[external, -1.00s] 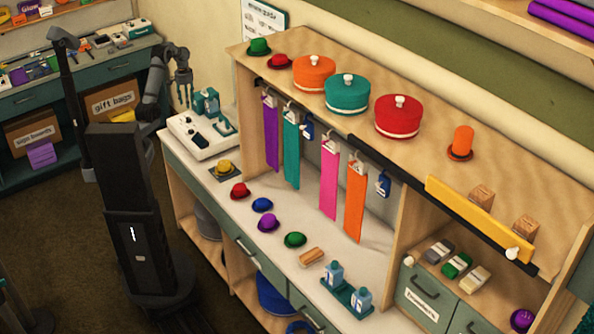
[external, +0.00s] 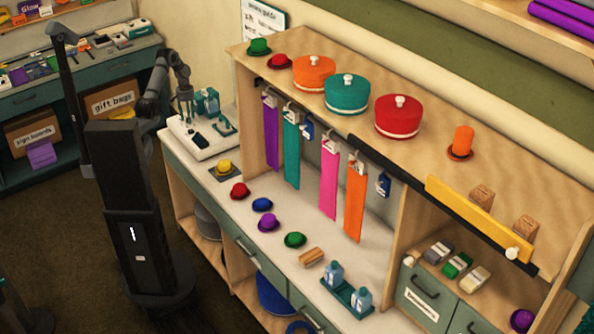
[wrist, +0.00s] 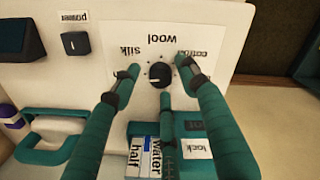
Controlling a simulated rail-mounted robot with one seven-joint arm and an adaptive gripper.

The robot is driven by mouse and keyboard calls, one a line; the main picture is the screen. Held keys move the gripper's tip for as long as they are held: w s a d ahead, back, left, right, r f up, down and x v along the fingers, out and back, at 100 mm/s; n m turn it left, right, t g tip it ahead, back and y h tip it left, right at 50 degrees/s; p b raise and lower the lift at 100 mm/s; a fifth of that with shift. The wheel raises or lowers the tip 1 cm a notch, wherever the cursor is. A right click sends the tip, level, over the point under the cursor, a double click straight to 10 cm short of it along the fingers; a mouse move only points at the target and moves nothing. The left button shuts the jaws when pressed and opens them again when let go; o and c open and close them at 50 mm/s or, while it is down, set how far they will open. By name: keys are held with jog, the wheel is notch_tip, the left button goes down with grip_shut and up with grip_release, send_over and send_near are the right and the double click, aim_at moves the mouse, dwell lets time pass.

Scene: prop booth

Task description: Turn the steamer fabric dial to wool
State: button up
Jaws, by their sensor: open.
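The steamer (external: 200,138) is a white unit with teal parts at the left end of the counter. In the wrist view its black fabric dial (wrist: 159,75) sits on the white panel (wrist: 110,60). The labels silk, wool and a partly covered cotton surround it, upside down in this view. The dial's pointer setting is too small to tell. My gripper (wrist: 158,68) is open, with its teal-and-black fingers on either side of the dial; contact cannot be told. In the external view my gripper (external: 186,108) points down over the steamer.
A power switch (wrist: 75,43) is left of the dial in the wrist view. A teal handle (wrist: 45,135), a water tank (wrist: 145,158) and a lock label (wrist: 197,148) are close by. Purple and teal cloths (external: 291,150) hang to the right in the external view.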

jog(key=shift+c, duration=0.3)
grip_shut()
jog(key=shift+b, duration=0.3)
jog(key=m+b, duration=0.3)
jog(key=shift+f+m, duration=0.2)
jog(key=shift+m, duration=0.1)
jog(key=m+b, duration=0.5)
jog(key=m, duration=0.1)
jog(key=shift+b, duration=0.35)
jog(key=m+b, duration=0.3)
jog(key=m, duration=0.2)
jog(key=shift+r+m+b, duration=0.1)
jog(key=shift+m+b, duration=0.2)
jog(key=shift+m, duration=0.1)
jog(key=m+b, duration=0.2)
jog(key=m, duration=0.2)
jog(key=shift+r, duration=0.1)
jog(key=shift+m, duration=0.3)
